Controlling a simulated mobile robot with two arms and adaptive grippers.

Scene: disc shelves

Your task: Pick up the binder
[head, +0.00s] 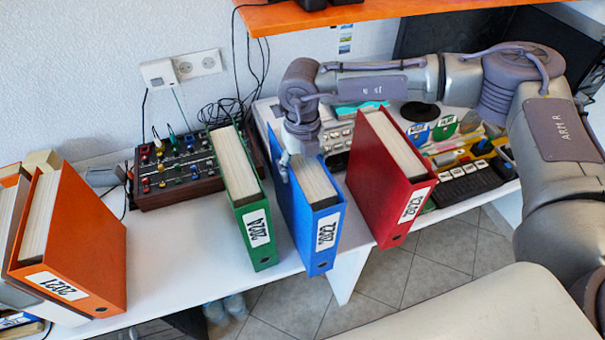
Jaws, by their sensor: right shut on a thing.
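Several binders stand upright on the white desk (184,262). A blue binder (321,241) labelled 2022 stands in the middle. A green binder (257,233) is to its left, and a red binder (405,211) labelled 2023 is to its right. An orange binder (85,243) labelled 2021 stands at the far left. My right gripper (284,168) comes down from above at the upper back part of the blue binder and is shut on it. One finger shows on the binder's left side; the other is hidden. My left gripper is not in view.
A box with knobs and cables (176,168) sits behind the green binder. An orange shelf (340,14) hangs above the back of the desk. A black keyboard (472,184) lies right of the red binder. Gaps separate the blue binder from its neighbours.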

